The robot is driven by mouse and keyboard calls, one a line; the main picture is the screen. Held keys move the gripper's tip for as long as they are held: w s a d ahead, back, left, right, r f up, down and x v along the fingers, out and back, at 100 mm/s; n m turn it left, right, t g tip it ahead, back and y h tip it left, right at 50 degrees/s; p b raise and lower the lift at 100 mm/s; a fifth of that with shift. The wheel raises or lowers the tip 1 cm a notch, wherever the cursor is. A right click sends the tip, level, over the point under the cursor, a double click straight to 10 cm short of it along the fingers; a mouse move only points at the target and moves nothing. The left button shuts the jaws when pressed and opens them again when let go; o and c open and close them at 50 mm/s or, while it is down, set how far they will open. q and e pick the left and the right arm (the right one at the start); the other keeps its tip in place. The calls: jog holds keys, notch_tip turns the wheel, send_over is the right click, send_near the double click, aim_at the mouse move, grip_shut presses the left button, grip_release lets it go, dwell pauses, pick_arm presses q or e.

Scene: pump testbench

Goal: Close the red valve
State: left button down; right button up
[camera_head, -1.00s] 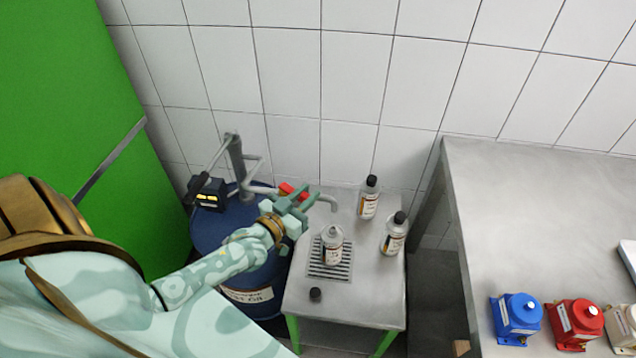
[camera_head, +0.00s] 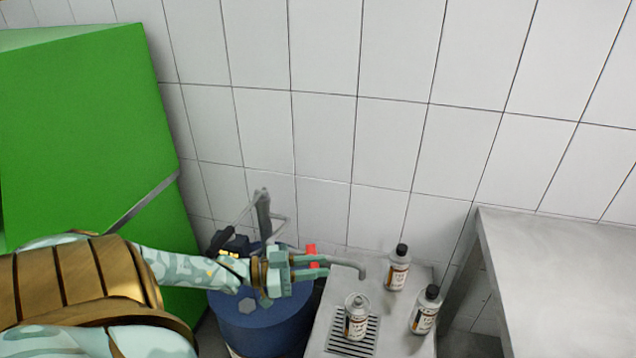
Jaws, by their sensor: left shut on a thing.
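The red valve (camera_head: 312,252) sits on the grey pipe between the blue drum (camera_head: 258,325) and the spout (camera_head: 352,265). My left gripper (camera_head: 312,265) is at the valve, its fingers shut on the red handle, which is partly hidden by them. An open-topped bottle (camera_head: 357,316) stands on the grate (camera_head: 348,345) of the small metal table, below the spout. The handle's exact angle is hard to tell. My right gripper is not in view.
Two black-capped bottles, one at the back (camera_head: 397,268) and one farther right (camera_head: 425,310), stand on the small table. A green cabinet (camera_head: 85,130) is at left. A metal workbench (camera_head: 560,280) is at right. A tiled wall closes the back.

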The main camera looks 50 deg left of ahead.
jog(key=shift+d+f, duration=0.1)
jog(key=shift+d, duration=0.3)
pick_arm(q)
jog(key=c, duration=1.2)
grip_release()
jog(key=p+v, duration=0.1)
jog(key=v, duration=1.1)
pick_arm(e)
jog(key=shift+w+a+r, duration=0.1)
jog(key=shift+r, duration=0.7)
pick_arm(q)
jog(key=shift+a, duration=0.1)
